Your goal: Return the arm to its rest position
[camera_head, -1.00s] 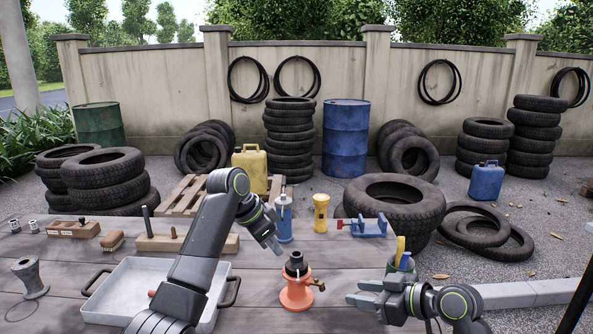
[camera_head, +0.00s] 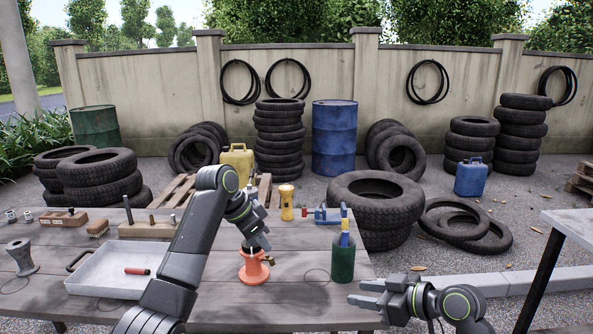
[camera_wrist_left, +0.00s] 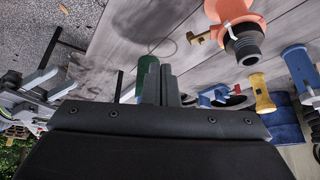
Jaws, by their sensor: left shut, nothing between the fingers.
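My left gripper (camera_head: 262,244) is shut and empty. Its arm comes in from the left over the table, bent at a high elbow. In the head view its fingers overlap the top of an orange fitting (camera_head: 254,272) with a brass tap. In the left wrist view the shut fingers (camera_wrist_left: 158,82) stand apart from the fitting (camera_wrist_left: 230,10) and its black threaded neck (camera_wrist_left: 243,45). My right gripper (camera_head: 368,293) is open and empty, off the table's front right corner. Its two fingers point left.
Another table (camera_head: 572,222) stands at the right. Tyres (camera_head: 375,200) stand behind. The table's front middle is clear.

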